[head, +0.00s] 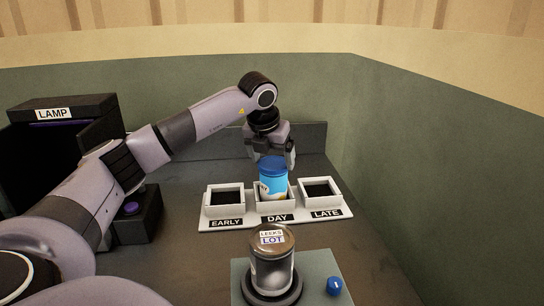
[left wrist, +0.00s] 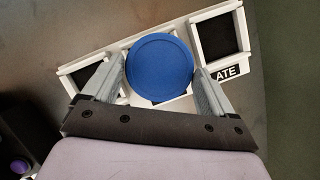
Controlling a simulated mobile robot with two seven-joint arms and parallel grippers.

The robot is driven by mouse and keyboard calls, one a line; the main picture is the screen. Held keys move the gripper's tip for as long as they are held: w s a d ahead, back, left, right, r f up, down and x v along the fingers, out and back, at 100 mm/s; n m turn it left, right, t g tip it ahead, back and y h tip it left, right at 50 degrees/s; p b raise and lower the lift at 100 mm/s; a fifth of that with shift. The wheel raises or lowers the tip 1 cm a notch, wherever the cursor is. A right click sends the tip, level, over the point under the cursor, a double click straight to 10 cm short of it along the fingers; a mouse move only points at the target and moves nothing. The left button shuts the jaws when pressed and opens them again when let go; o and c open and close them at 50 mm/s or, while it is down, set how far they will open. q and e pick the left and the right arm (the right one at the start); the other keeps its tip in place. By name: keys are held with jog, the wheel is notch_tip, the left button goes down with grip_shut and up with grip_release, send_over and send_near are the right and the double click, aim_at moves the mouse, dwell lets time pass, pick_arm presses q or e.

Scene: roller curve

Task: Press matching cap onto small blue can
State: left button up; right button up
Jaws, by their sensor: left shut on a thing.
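A small light-blue can (head: 273,185) with a pale label stands upright at the DAY compartment of the white tray (head: 318,213). A darker blue round cap (head: 272,164) is on its top, and I see no clear gap between them. In the left wrist view the cap (left wrist: 160,67) fills the space between the fingers and hides the can below. My left gripper (head: 272,160) points down from above, shut on the cap with a finger on each side. My right gripper is not in view.
The EARLY (head: 226,187) and LATE (head: 319,181) compartments flank DAY and look empty inside. In front stands a glass jar (head: 271,265) labelled LEEKS LOT, on a grey plate with a blue knob (head: 334,286). A LAMP box (head: 62,112) is at the left. Green walls close the back and right.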

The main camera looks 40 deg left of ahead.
pick_arm(q)
jog(key=shift+f, duration=0.1)
dwell(0.3)
jog(key=o, duration=0.8)
jog(key=shift+r+p, duration=1.35)
jog(key=shift+r, duration=0.2)
jog(key=shift+r, duration=0.1)
notch_tip(320, 180, up, 2)
jog(key=shift+r+p, duration=0.2)
jog(key=shift+p, duration=0.9)
jog(key=shift+r, duration=2.2)
